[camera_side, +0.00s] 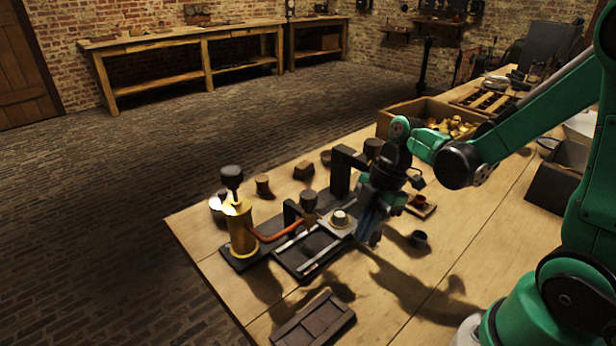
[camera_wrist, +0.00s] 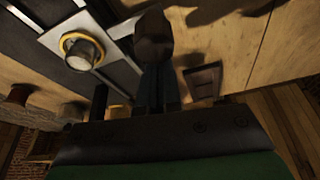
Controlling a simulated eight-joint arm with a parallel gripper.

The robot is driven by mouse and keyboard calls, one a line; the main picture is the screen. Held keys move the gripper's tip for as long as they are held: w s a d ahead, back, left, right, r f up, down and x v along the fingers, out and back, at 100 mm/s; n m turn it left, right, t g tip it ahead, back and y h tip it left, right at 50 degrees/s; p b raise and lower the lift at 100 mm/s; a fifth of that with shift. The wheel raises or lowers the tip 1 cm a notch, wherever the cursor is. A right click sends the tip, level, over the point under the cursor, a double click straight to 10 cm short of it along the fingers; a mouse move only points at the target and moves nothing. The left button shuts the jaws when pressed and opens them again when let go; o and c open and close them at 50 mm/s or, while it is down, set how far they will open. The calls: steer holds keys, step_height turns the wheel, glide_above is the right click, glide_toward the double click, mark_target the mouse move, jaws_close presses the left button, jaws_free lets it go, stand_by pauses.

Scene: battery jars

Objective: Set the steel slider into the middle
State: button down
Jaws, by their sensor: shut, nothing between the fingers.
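The steel slider (camera_side: 340,222) is a pale plate with a round knob, at the right-hand end of the two light rails of a dark base (camera_side: 290,262). In the wrist view the slider's knob (camera_wrist: 84,52) stands inside a brass ring, left of my fingers. My gripper (camera_side: 374,240) points down just right of the slider and looks apart from it. In the wrist view my gripper (camera_wrist: 153,38) shows its dark fingers together, with nothing held. My gripper partly hides the slider's right side in the side view.
A brass cylinder with a dark knob (camera_side: 240,225) and a copper pipe (camera_side: 280,234) stand at the left of the base. A black bracket (camera_side: 342,170) rises behind. A dark panel (camera_side: 314,320) lies in front. A wooden crate (camera_side: 430,118) is farther back.

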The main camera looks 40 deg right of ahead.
steer(key=shift+w+a, duration=0.1)
steer(key=shift+a, duration=0.4)
steer(key=a, duration=0.3)
steer(key=shift+w+a, duration=0.1)
steer(key=shift+w, duration=0.2)
step_height(320, 180, up, 9)
steer(key=d+m+t+h, duration=0.1)
steer(key=m+t+h, duration=0.2)
steer(key=m, duration=1.2)
steer(key=t, duration=0.3)
steer(key=shift+s+d+f+m+h, duration=0.15)
steer(key=shift+s+d+m+h, duration=0.25)
